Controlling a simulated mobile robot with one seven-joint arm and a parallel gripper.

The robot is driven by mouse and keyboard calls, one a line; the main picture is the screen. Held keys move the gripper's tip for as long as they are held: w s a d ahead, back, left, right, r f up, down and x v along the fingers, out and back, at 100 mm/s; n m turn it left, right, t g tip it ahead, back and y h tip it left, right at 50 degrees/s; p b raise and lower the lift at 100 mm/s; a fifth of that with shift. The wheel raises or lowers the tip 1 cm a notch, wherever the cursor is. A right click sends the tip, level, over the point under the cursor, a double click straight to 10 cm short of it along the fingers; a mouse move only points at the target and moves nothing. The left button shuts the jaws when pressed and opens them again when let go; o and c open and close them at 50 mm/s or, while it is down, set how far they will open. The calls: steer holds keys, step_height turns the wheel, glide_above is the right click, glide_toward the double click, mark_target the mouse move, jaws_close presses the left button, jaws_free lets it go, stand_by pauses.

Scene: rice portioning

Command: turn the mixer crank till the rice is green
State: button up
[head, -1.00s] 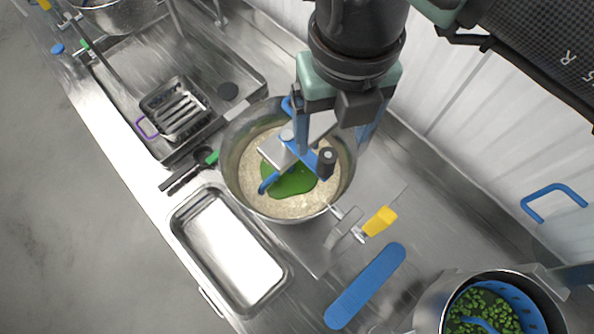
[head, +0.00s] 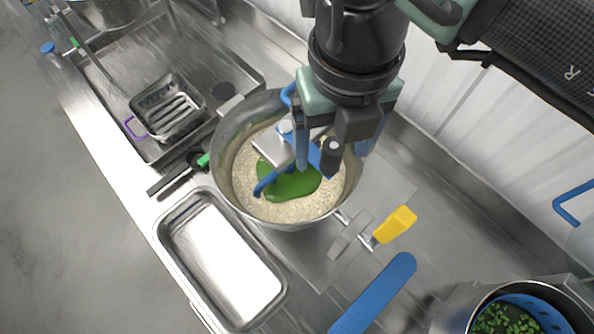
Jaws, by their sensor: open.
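The mixer bowl (head: 228,160) is a round steel pot holding pale rice (head: 300,208). A dark green pool (head: 297,184) lies on the middle of the rice, with pale grain all around it. A blue crank (head: 318,162) with a black knob (head: 332,154) stands over the bowl, and a curved blue paddle (head: 268,181) reaches into the green. My gripper (head: 334,142) hangs above the bowl, open, with one blue finger on each side of the knob. I cannot tell whether either finger touches it.
A yellow handle (head: 395,224) sticks out from the bowl's right side. An empty steel tray (head: 165,232) is at front left, a sink with a slotted basket (head: 170,108) behind it. A blue strip (head: 375,293) and a pot of green pieces (head: 505,316) are at front right.

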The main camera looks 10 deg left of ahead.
steer(key=shift+f+b, duration=1.5)
steer(key=shift+b, duration=0.5)
steer(key=shift+r, duration=0.15)
steer(key=shift+r, duration=0.3)
steer(key=shift+c, duration=0.2)
steer(key=c, duration=1.2)
